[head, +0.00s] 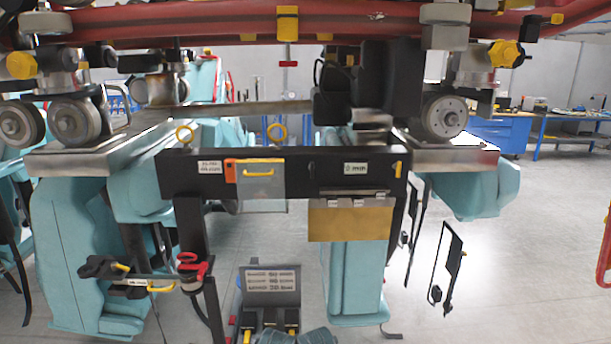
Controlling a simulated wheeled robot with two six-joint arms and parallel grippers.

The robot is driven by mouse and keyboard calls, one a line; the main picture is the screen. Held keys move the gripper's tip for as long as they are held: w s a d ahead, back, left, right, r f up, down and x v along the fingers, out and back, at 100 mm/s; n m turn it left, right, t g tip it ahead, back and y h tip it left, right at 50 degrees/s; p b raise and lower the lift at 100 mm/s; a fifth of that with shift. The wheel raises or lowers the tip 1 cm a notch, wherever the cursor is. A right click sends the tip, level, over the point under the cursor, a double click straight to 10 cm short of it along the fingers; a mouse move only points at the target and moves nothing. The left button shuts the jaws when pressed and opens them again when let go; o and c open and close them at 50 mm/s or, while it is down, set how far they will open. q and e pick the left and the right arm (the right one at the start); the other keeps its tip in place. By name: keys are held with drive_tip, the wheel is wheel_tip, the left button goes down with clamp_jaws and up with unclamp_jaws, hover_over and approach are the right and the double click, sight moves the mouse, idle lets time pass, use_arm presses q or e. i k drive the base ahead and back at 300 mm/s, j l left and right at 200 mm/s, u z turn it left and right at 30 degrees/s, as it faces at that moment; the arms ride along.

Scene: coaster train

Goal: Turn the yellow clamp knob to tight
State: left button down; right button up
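A faceted yellow knob (505,54) sits at the upper right, on the metal wheel assembly under the red rail. Another yellow knob-like part (21,66) is at the upper left, beside the left wheel assembly. I cannot tell from this view which one is the clamp knob, or how tight either one is. Neither of my grippers can be made out in the head view, and nothing is seen touching either knob.
Red rails (220,28) cross the top. A black panel (330,172) with labels and yellow rings spans the middle. A black tool with a yellow handle (130,283) is at lower left. A grey case (271,285) stands at bottom centre. Floor (520,250) at right is mostly clear.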

sight(397, 166)
drive_tip(key=i+l+z, duration=0.1)
drive_tip(key=z, duration=0.3)
drive_tip(key=i+z, duration=0.35)
drive_tip(key=l+z, duration=0.1)
drive_tip(key=z, duration=0.3)
drive_tip(key=i+j, duration=0.05)
